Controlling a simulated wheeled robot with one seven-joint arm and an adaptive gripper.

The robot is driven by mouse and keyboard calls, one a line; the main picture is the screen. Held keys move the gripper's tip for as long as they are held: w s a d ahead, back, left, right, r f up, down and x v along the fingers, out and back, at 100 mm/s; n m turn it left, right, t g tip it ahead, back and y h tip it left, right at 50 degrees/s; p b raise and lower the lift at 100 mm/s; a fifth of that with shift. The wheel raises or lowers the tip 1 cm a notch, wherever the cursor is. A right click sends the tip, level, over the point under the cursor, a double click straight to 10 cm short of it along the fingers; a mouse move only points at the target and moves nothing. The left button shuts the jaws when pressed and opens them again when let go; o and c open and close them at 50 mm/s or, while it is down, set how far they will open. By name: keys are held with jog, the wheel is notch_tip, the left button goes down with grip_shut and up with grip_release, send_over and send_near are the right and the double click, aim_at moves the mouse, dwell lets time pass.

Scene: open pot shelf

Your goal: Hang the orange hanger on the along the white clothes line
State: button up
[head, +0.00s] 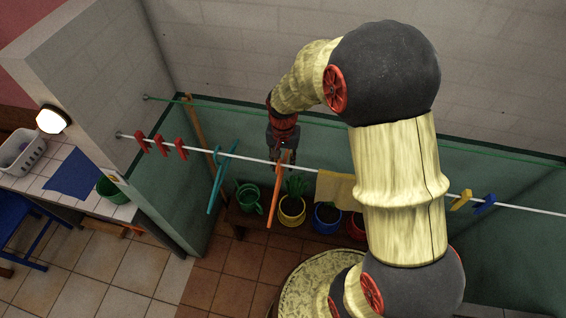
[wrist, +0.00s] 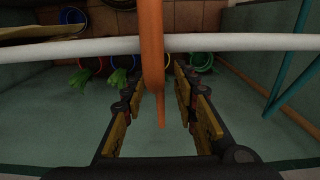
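The orange hanger (head: 276,196) hangs at the white clothes line (head: 250,159) in the head view, with its body below the line. In the wrist view the orange hanger (wrist: 151,45) crosses in front of the white line (wrist: 230,42), and its lower-picture end lies between my fingers. My gripper (head: 283,158) is at the hanger's top, just above the line. In the wrist view my gripper (wrist: 163,80) is open, with visible gaps between the hanger and both yellow-padded fingers. Whether the hook rests fully on the line is hard to tell.
A teal hanger (head: 219,178) hangs left on the line, beyond it red pegs (head: 161,145). A yellow cloth (head: 334,188) and yellow and blue pegs (head: 485,204) are to the right. A green line (head: 230,109) runs behind. Potted plants (head: 292,208) stand on a low shelf below.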

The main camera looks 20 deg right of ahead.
notch_tip(320, 180, up, 12)
dwell(0.4)
jog(key=s+a+r+n+t, duration=0.2)
jog(key=s+r+n+t, duration=0.15)
jog(key=s+r, duration=0.45)
jog(key=s+a+r+n+t, duration=0.2)
jog(key=s+r+n, duration=0.2)
jog(key=s+r, duration=0.45)
notch_tip(320, 180, down, 24)
jog(key=s+b, duration=0.2)
jog(key=b, duration=2)
jog(key=shift+s+d, duration=0.2)
jog(key=shift+r, duration=0.1)
